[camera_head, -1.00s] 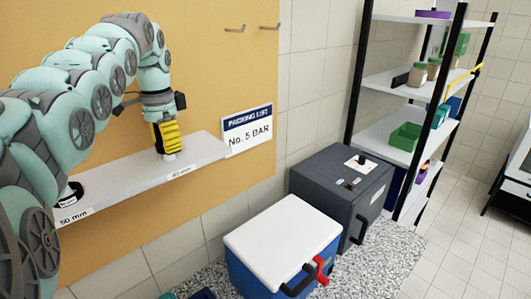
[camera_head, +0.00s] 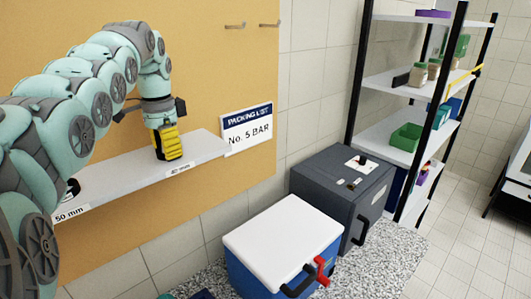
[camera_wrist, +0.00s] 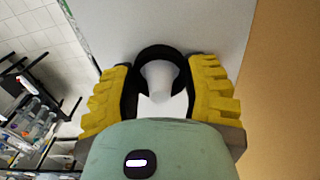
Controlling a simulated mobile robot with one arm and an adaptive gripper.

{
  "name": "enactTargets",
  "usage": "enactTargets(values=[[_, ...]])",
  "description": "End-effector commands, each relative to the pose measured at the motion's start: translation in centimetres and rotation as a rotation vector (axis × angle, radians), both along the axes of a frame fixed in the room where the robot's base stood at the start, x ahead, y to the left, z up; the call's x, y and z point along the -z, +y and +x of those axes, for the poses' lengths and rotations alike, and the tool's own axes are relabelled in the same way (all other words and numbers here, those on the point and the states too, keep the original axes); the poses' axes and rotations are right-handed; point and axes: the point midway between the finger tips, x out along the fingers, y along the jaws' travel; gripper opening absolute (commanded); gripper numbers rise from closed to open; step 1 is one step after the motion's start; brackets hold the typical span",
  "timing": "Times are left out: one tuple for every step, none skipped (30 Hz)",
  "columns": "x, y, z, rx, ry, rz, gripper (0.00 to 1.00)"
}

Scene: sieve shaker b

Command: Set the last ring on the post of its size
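A black ring (camera_wrist: 144,54) is between my gripper's fingertips in the wrist view, with a white post (camera_wrist: 158,75) showing through it. The ring appears to be around the post; whether it rests on the shelf is hard to tell. My gripper (camera_head: 170,155) has yellow fingers and points down at the white shelf (camera_head: 120,178), by the right-hand size label (camera_head: 180,170). In the wrist view my gripper (camera_wrist: 160,75) has a finger against each side of the ring. The head view hides the ring and post behind the fingers.
Another black ring (camera_head: 72,188) sits at the shelf's left end, by the 50 mm label (camera_head: 72,213), partly behind my arm. A blue cooler (camera_head: 283,240) and a dark box (camera_head: 342,185) stand below.

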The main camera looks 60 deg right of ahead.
Motion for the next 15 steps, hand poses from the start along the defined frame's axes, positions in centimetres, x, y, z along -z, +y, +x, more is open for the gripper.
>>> enactTargets(values=[[-0.02,0.05,0.05,-0.001,0.0,0.0,0.55],[-0.03,0.04,0.05,-0.001,0.0,0.0,0.58],[-0.04,0.04,0.05,-0.001,0.0,0.0,0.62],[-0.04,0.04,0.05,-0.001,0.0,0.0,0.65],[-0.03,0.04,0.05,-0.001,0.0,0.0,0.68],[-0.03,0.04,0.04,-0.001,0.0,0.0,0.72],[-0.04,0.03,0.05,-0.001,0.0,0.0,0.75],[-0.04,0.03,0.04,-0.001,0.0,0.0,0.78],[-0.04,0.03,0.04,-0.001,0.0,0.0,0.81],[-0.04,0.02,0.03,-0.001,0.0,0.0,0.81],[-0.04,0.02,0.04,-0.001,0.0,0.0,0.81],[-0.04,0.02,0.03,-0.001,0.0,0.0,0.81],[-0.04,0.01,0.02,-0.001,0.0,0.0,0.81],[-0.04,0.01,0.02,-0.001,0.0,0.0,0.81],[-0.05,0.02,0.01,-0.001,0.0,0.0,0.81]])
